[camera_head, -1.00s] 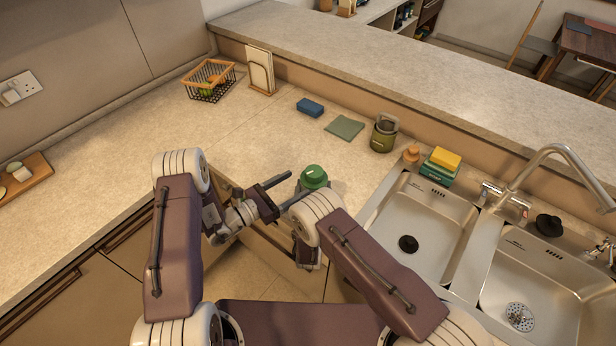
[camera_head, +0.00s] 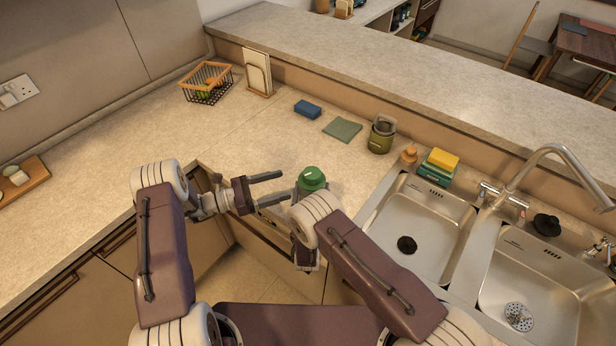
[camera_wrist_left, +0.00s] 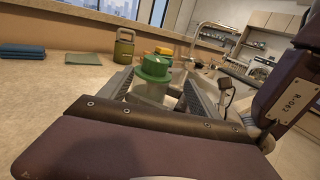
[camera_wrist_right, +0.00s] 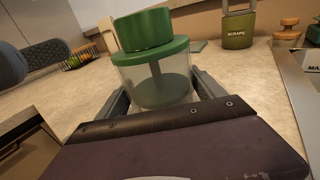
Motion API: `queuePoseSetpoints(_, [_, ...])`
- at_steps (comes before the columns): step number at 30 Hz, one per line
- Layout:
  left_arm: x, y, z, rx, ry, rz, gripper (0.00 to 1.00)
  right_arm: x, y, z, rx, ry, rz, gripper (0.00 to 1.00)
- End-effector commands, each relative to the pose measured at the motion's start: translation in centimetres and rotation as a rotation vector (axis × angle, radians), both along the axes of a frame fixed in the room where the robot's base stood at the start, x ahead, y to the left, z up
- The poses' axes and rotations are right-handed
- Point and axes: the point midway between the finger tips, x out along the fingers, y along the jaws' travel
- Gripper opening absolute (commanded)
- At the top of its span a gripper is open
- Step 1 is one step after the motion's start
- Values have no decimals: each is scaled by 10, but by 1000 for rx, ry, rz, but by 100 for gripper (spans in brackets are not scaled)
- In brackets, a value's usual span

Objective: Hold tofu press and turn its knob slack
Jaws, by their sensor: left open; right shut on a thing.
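The tofu press has a green knob (camera_head: 312,174) above a green lid (camera_wrist_right: 150,51) and a clear body (camera_wrist_right: 160,88), with a stem and plate visible inside. My right gripper (camera_wrist_right: 160,95) is shut on the clear body, one finger on each side; in the head view my arm hides most of it. My left gripper (camera_head: 268,188) is open and empty, just left of the press in the head view, its fingers pointing toward it. In the left wrist view the green knob (camera_wrist_left: 155,66) shows between and beyond the open fingers.
A double sink (camera_head: 430,225) with a tap lies to the right. The counter left of the press is mostly clear.

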Motion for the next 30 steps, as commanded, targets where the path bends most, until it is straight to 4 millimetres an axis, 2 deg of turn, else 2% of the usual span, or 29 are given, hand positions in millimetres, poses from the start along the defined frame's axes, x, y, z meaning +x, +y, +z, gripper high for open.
queuePoseSetpoints(4, [5,10,-4,18,-31,2,72,0,0,0,1,0,1,14])
queuePoseSetpoints(8, [7,4,-4,18,-31,2,72,0,0,0,1,0,1,14])
queuePoseSetpoints(11, [13,-12,-4,19,-30,0,72,0,0,0,0,0,1,14])
queuePoseSetpoints(18, [33,-67,-4,19,-30,1,72,0,0,0,0,0,1,14])
queuePoseSetpoints(21, [40,-85,-4,20,-30,2,72,0,0,0,0,0,1,14])
queuePoseSetpoints(25, [45,-98,-4,20,-30,4,72,0,0,0,0,0,0,14])
queuePoseSetpoints(30, [48,-103,-4,20,-29,8,72,0,0,0,1,0,0,14])
